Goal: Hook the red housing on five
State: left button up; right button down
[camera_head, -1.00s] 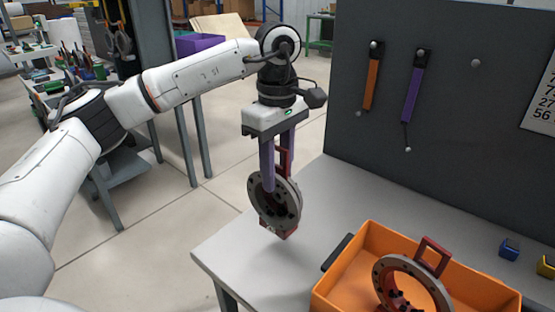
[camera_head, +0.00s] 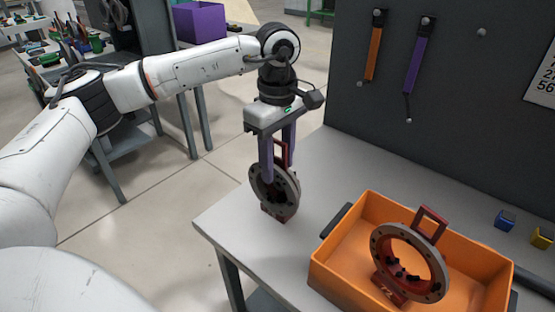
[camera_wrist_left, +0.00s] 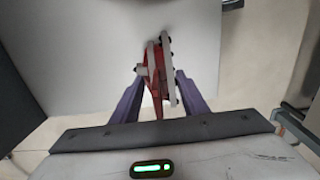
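My left gripper (camera_head: 278,173) points down with its two purple fingers on either side of a red housing (camera_head: 280,214). A round grey ring with bolt holes is on the housing's face, and a red handle stands up between the fingers. The housing hangs upright in front of the table's left part; I cannot tell how far above it. In the left wrist view this housing (camera_wrist_left: 155,75) sits edge-on between the fingertips. A second red housing with a grey ring (camera_head: 431,224) leans in an orange crate (camera_head: 335,265). My right gripper is not in view. No hook marked five shows.
The grey table (camera_head: 235,215) is clear left of the crate. A dark panel (camera_head: 450,100) behind it holds an orange tool (camera_head: 374,48) and a purple tool (camera_head: 416,60). A blue block (camera_head: 504,220) and a yellow block (camera_head: 541,238) stand at the right.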

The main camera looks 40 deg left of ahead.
pick_arm(q)
jog(key=shift+o, duration=0.8)
notch_tip(320, 180, up, 10)
jog(key=shift+s+d+r+b, duration=0.15)
jog(key=shift+s+r+b, duration=0.05)
jog(key=shift+b, duration=0.1)
